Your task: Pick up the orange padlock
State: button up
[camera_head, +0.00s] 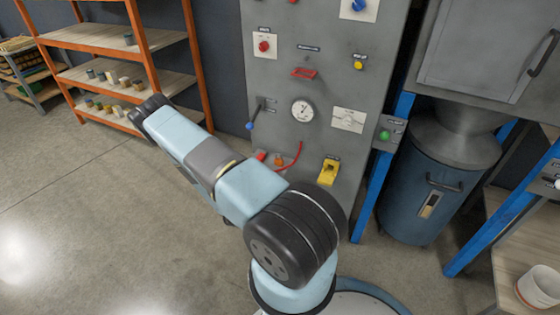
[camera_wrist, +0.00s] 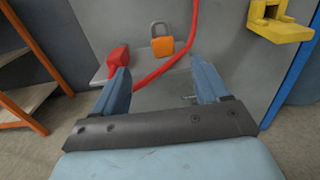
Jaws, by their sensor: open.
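The orange padlock (camera_wrist: 162,45) has a grey shackle and stands upright near the top middle of the wrist view, against the grey panel on a small grey ledge. In the head view the padlock (camera_head: 279,160) is a small orange spot low on the panel. My gripper (camera_wrist: 162,82) is open and empty in the wrist view. Its two blue fingers point toward the panel, with the padlock beyond and between them, not touched. In the head view my gripper is hidden behind my arm.
A red plug (camera_wrist: 118,57) lies left of the padlock, and its red cable (camera_wrist: 178,60) runs past the padlock's right side. A yellow bracket (camera_wrist: 279,24) sticks out at right. Orange shelving (camera_head: 145,60) stands left. The floor (camera_head: 100,200) is clear.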

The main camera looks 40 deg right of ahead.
aim_at(278, 159)
jog(key=x, duration=1.3)
jog(key=shift+d+r, duration=0.1)
jog(key=shift+c, duration=0.4)
jog(key=c, duration=1.1)
